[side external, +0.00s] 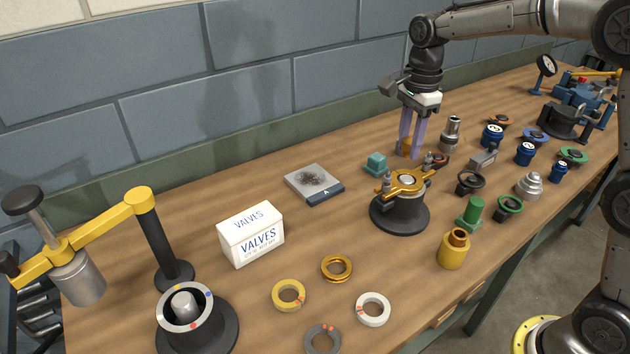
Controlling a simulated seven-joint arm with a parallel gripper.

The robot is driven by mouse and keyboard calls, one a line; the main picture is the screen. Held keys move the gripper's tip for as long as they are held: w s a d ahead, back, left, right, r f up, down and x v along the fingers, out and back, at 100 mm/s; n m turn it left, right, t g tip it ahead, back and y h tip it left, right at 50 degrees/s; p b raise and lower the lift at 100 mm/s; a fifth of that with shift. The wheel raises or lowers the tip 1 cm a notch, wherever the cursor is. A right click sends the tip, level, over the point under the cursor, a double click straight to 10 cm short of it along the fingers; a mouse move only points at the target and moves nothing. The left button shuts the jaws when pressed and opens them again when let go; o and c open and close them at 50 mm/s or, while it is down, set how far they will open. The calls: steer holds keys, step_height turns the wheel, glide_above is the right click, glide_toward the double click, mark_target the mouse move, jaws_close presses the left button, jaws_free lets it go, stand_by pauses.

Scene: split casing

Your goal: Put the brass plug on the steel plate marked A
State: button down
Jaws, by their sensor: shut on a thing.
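The steel plate marked A (300,182) lies flat on the bench left of centre. My gripper (409,150) points down at the right of the plate, behind the black stand with the brass top. Its pale violet fingers are shut on a small brass-brown piece, the brass plug (405,146), which is partly hidden by the fingers. I cannot tell whether the plug touches the bench.
A teal block (376,163) stands between plate and gripper. The black stand with brass clamp top (401,212) is in front of the gripper. Handwheels, gauges and fittings crowd the right. A VALVES box (251,234) and several rings are nearer. Bench left of the plate is clear.

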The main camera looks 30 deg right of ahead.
steer(key=w+a+f+n, duration=0.1)
steer(key=w+a+n, duration=0.15)
steer(key=a, duration=0.55)
glide_above(320, 188)
steer(key=shift+m, duration=0.25)
step_height(320, 188, down, 10)
steer(key=shift+s+d+r, duration=0.1)
steer(key=shift+d, duration=0.05)
steer(key=shift+w+f, duration=0.2)
steer(key=shift+f, duration=1.5)
steer(key=shift+f, duration=0.15)
steer(key=c, duration=0.5)
jaws_free()
